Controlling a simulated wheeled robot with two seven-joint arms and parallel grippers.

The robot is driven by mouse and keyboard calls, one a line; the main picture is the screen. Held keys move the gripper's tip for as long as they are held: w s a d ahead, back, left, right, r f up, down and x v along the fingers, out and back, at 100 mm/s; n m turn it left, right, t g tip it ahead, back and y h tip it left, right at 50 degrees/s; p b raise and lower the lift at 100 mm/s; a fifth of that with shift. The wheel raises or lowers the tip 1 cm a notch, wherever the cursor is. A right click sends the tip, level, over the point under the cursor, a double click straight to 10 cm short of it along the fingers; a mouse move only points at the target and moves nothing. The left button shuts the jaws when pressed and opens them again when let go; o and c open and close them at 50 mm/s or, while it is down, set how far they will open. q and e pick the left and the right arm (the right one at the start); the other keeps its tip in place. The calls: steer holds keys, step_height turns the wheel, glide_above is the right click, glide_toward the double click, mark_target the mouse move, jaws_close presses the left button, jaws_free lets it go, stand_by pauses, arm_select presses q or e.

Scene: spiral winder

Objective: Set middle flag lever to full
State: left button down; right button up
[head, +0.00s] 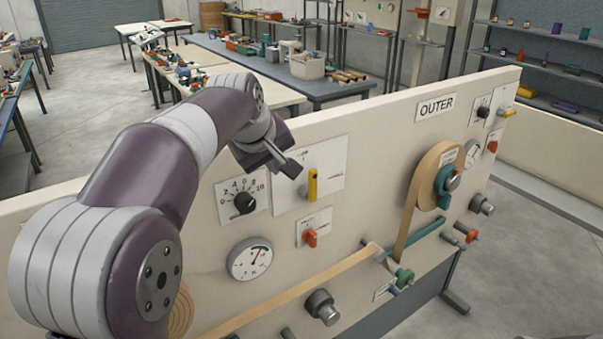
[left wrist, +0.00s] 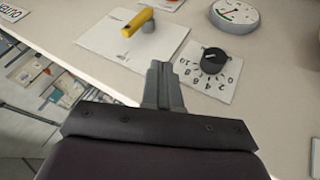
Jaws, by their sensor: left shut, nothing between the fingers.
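A yellow flag lever (head: 312,185) stands upright on a large white plate (head: 333,160) on the cream panel. It also shows in the left wrist view (left wrist: 137,22), beyond my fingertips, on a grey pivot. I cannot read marks on its plate or confirm it is the middle lever. My left gripper (head: 291,166) is shut and empty, just up and left of the yellow lever, with a gap between them. In the left wrist view my shut fingers (left wrist: 160,75) point at the plate's lower edge. My right gripper is not in view.
A black numbered dial (head: 244,203) lies left of the lever, a red lever (head: 310,237) below it and a round gauge (head: 250,258) lower left. A tan roll (head: 428,178) with a strip lies right. Another yellow lever (head: 506,113) is at the panel's far right.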

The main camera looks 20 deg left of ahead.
arm_select(q)
steer(key=p, duration=0.6)
glide_toward(313, 186)
steer(key=w+a+f, duration=0.2)
steer(key=w+f, duration=0.2)
steer(key=shift+s+b, duration=0.15)
steer(key=shift+b, duration=0.15)
steer(key=shift+a, duration=0.1)
